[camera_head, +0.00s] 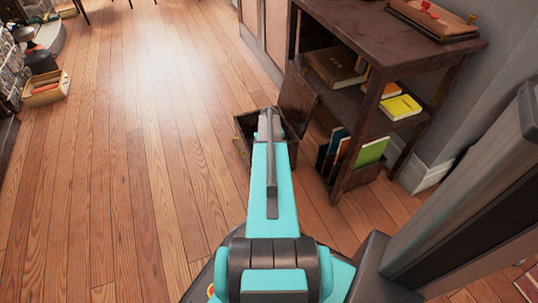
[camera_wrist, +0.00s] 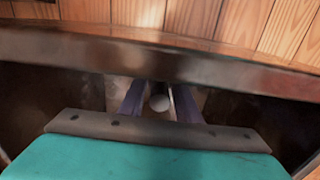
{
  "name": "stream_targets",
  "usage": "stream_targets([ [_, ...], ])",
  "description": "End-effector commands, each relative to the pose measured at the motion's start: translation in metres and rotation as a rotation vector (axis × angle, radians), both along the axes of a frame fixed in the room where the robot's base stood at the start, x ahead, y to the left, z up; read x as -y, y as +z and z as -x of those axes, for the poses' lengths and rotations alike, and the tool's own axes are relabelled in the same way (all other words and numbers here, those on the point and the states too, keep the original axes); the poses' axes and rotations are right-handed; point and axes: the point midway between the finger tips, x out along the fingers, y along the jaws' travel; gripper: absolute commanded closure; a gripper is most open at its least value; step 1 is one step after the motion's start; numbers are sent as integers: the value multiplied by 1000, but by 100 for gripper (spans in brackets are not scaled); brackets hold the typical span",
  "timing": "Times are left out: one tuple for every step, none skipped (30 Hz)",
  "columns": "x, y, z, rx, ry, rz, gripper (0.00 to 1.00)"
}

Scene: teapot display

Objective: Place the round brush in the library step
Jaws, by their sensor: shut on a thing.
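The library step (camera_head: 244,124) is a dark wooden open box on the floor, with a raised panel at its right. My teal arm reaches over it in the head view and hides much of its inside. In the wrist view its thick dark rim (camera_wrist: 215,68) crosses the picture beyond my gripper (camera_wrist: 158,100). The fingers are closed around a small pale round end, which I take for the round brush (camera_wrist: 159,104). They point down inside the dark opening. Most of the brush is hidden, and I cannot tell whether it touches the bottom.
A dark shelf unit (camera_head: 345,100) with books stands close at the right of the step. A tray (camera_head: 432,20) lies on its top. A small wooden box (camera_head: 45,90) stands far left. The wooden floor (camera_head: 140,150) at left is clear.

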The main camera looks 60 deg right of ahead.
Motion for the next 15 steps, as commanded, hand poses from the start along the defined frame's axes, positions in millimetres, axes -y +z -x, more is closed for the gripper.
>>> stream_targets([
  [0, -1, 0, 0, 0, 0, 96],
  [0, -1, 0, 0, 0, 0, 96],
  [0, -2, 0, 0, 0, 0, 96],
  [0, -3, 0, 0, 0, 0, 96],
  [0, -3, 0, 0, 0, 0, 65],
  [0, -2, 0, 0, 0, 0, 58],
  [0, -2, 0, 0, 0, 0, 53],
  [0, -2, 0, 0, 0, 0, 51],
  [0, -2, 0, 0, 0, 0, 51],
  [0, -2, 0, 0, 0, 0, 51],
  [0, -2, 0, 0, 0, 0, 51],
  [0, -2, 0, 0, 0, 0, 51],
  [0, -2, 0, 0, 0, 0, 51],
  [0, -2, 0, 0, 0, 0, 51],
  [0, -2, 0, 0, 0, 0, 51],
])
